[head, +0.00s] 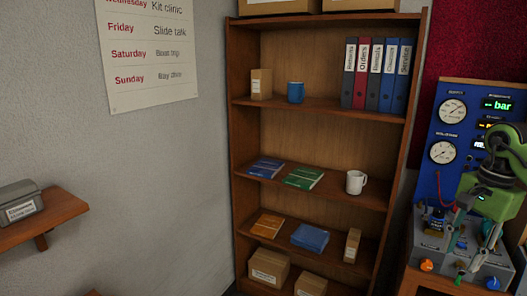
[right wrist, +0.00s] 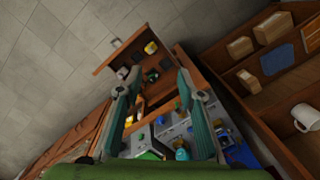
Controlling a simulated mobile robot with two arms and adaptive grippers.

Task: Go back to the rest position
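My right gripper (head: 464,256) comes in at the right edge of the head view, pointing down in front of the regulator testbench. In the right wrist view its two teal fingers (right wrist: 160,72) stand apart with nothing held between them. The testbench has a blue panel (head: 434,185) with round gauges and lit displays, and a grey base (head: 432,245) with coloured knobs. In the right wrist view, parts of the bench show between and beyond the fingers. My left gripper is in neither view.
A wooden bookshelf (head: 421,60) with binders, mugs, booklets and boxes stands left of the bench. A small wall shelf (head: 62,208) holds a grey case (head: 20,203). An open wooden drawer or tray (right wrist: 124,53) with small items lies beyond the fingers in the wrist view.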

